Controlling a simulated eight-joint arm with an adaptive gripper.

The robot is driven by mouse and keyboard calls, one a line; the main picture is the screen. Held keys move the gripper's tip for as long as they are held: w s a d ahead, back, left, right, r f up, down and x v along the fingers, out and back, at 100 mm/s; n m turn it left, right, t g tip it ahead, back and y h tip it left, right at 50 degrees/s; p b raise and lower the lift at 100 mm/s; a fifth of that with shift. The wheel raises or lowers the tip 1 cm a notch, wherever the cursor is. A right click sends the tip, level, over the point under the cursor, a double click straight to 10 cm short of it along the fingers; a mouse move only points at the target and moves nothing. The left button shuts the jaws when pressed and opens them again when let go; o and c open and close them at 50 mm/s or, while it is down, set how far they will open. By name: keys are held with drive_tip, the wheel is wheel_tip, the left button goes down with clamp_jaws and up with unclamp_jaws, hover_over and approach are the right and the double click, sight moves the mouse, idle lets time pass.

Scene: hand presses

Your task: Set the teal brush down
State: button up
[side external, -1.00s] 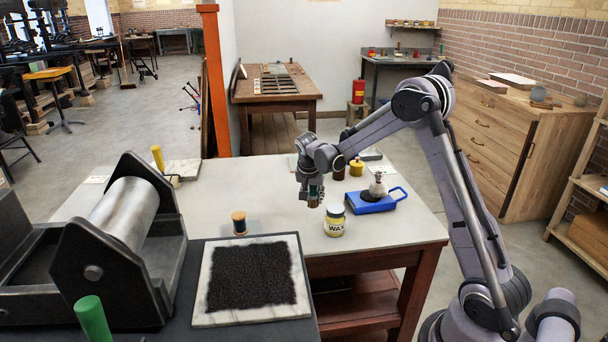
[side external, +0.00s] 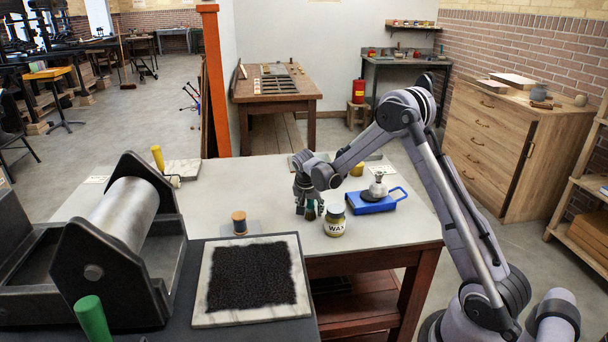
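My gripper (side external: 309,209) points down low over the table, just left of the wax jar (side external: 335,219). The teal brush (side external: 310,211) shows as a small patch between and below the fingers, at about the tabletop. Most of it is hidden by the fingers. It looks upright, but I cannot tell whether the fingers press on it or stand apart from it.
A blue tray (side external: 372,206) with a grey-knobbed tool (side external: 378,188) stands to the right. A cork-topped item (side external: 239,222) stands left, near the black-inked slab (side external: 252,276). The pale tabletop (side external: 265,180) is clear behind it. A roller press (side external: 122,222) stands at left.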

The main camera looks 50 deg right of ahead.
drive_tip(key=shift+r, duration=0.15)
drive_tip(key=v, duration=1.2)
drive_tip(key=s+a+r+n+t+y, duration=0.25)
drive_tip(key=s+a+r+n, duration=0.45)
drive_tip(key=s+a, duration=0.4)
drive_tip(key=s+a+f+n+t+y, duration=0.1)
drive_tip(key=s+a+n+t, duration=0.2)
drive_tip(key=s+a+n, duration=0.3)
drive_tip(key=shift+s+a+f+n+y, duration=0.2)
drive_tip(key=shift+s+a+n+y, duration=0.15)
drive_tip(key=shift+s+a, duration=1.35)
drive_tip(key=shift+w+a, duration=0.2)
drive_tip(key=shift+w, duration=0.05)
